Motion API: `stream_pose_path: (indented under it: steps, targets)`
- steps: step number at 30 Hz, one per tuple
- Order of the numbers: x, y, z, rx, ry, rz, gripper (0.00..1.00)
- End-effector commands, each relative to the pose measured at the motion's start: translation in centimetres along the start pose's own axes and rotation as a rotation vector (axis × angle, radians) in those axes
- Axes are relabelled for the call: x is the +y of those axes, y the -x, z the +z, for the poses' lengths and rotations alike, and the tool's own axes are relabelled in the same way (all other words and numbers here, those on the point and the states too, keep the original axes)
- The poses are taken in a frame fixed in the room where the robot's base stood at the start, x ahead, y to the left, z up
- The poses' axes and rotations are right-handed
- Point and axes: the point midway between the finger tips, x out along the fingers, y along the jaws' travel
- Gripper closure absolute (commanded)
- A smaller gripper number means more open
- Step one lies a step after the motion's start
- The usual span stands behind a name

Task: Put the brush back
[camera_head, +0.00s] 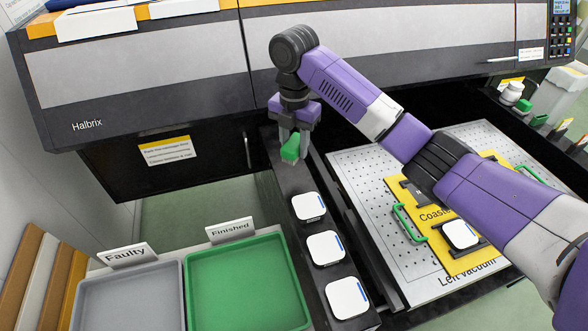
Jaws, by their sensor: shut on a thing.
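My gripper (291,138) is at the upper middle, pointing down above the far end of a black ledge (283,182). It is shut on a small green block-like thing, which looks like the brush (290,153). Its underside and any bristles cannot be made out. I cannot tell whether it touches the ledge.
Several white coasters lie along the ledge nearer me. Another coaster (460,234) sits in a yellow jig (425,243) on the perforated bed (362,177), partly behind my arm. A grey tray (128,274) and an empty green tray (245,285) stand at the lower left. The printer body (150,65) spans the back.

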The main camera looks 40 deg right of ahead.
Motion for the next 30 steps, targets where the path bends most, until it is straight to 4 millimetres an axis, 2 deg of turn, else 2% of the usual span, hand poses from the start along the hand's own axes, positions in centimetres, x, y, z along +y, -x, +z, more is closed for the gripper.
stream_pose_path:
  steps: [4,11,18,30]
  targets:
    - [-0.1,-2.7,0.0,0.002,-0.001,-0.002,0.96]
    - [0.0,-4.6,0.1,0.0,-0.001,0.0,0.96]
    - [0.0,-7.8,0.0,0.001,-0.001,-0.001,0.96]
    - [0.0,-8.6,0.1,0.0,0.0,0.001,0.96]
